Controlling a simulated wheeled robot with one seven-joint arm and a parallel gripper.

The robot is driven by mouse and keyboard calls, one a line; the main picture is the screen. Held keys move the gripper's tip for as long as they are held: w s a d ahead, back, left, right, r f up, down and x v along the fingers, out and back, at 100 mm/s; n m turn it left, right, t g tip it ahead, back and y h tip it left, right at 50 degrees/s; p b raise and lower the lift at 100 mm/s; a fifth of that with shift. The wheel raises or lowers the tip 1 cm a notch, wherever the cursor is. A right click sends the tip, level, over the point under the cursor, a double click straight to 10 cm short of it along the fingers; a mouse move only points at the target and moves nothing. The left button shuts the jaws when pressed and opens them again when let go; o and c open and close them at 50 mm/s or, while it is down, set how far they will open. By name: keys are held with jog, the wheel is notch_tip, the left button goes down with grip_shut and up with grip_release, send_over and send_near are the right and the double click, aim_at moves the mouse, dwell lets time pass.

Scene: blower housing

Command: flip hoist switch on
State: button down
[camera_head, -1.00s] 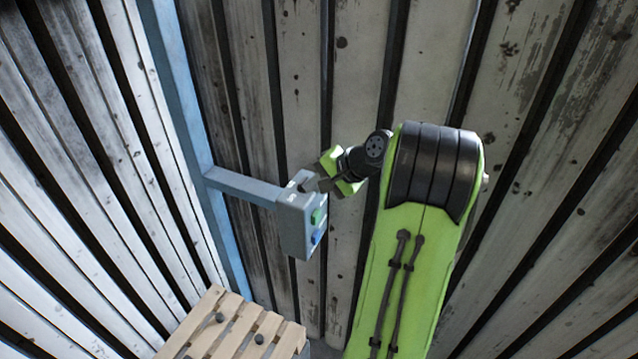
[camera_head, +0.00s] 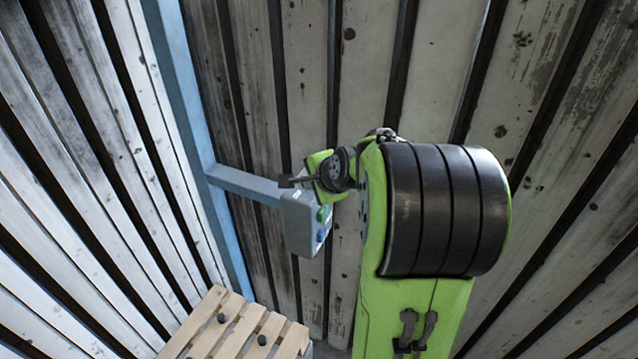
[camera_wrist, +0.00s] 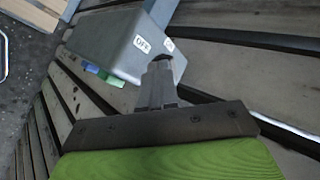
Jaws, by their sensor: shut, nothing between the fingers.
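The grey switch box (camera_head: 297,226) sits at the end of a blue-grey bracket, with a green button (camera_head: 324,213) and a blue button (camera_head: 321,235) on its right side. My gripper (camera_head: 288,182) is shut and empty, at the top of the box. In the wrist view the box (camera_wrist: 110,40) shows an "OFF" label (camera_wrist: 142,44) and a second, partly covered label (camera_wrist: 168,45). My closed fingertips (camera_wrist: 163,66) lie beside these labels. I see no switch lever clearly; the fingers may hide it. I cannot tell whether they touch the box.
The bracket (camera_head: 245,186) runs from a blue post (camera_head: 190,110) to the box. Slatted walls stand behind and at the left. A wooden pallet (camera_head: 235,330) lies below the box. Open space lies to the left of the box.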

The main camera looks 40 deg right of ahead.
aim_at(299, 194)
jog(key=m+h, duration=0.1)
jog(key=a+m+h+b, duration=0.1)
jog(key=m, duration=0.1)
jog(key=w+m+g+h+b, duration=0.1)
jog(key=shift+w+a+f+m+h, duration=0.1)
jog(key=shift+a+m+h, duration=0.2)
jog(key=m+g+h+b, duration=0.1)
jog(key=m, duration=0.1)
jog(key=w+m+g+h+b, duration=0.1)
jog(key=m, duration=0.1)
jog(key=shift+a, duration=0.2)
jog(key=shift+d, duration=0.15)
jog(key=shift+s+d+r+h+b, duration=0.1)
jog(key=shift+d+r+h+b, duration=0.15)
jog(key=shift+d, duration=0.2)
